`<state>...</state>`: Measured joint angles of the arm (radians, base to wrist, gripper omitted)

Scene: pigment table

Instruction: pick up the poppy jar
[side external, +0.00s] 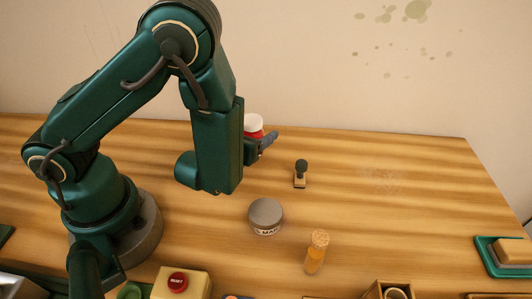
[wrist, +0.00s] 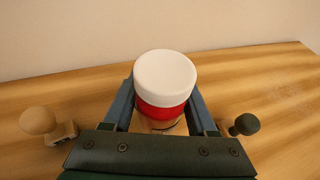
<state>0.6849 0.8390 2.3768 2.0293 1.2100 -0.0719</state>
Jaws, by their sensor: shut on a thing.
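The poppy jar is red with a white lid (wrist: 165,78). It sits between the two fingers of my gripper (wrist: 163,108) in the wrist view, and the fingers are shut on its sides. In the side external view the jar (side external: 253,125) shows its white top and red body just behind my gripper (side external: 265,143), partly hidden by the arm. Its bottom is hidden, so I cannot tell whether it touches the table.
A dark-knobbed stamp (side external: 301,173), a grey-lidded tin (side external: 266,215) and a corked orange vial (side external: 317,252) stand on the table. A pale-knobbed stamp (wrist: 40,122) is left of my gripper. A box with a red button (side external: 180,283) is at the front. The right side has free room.

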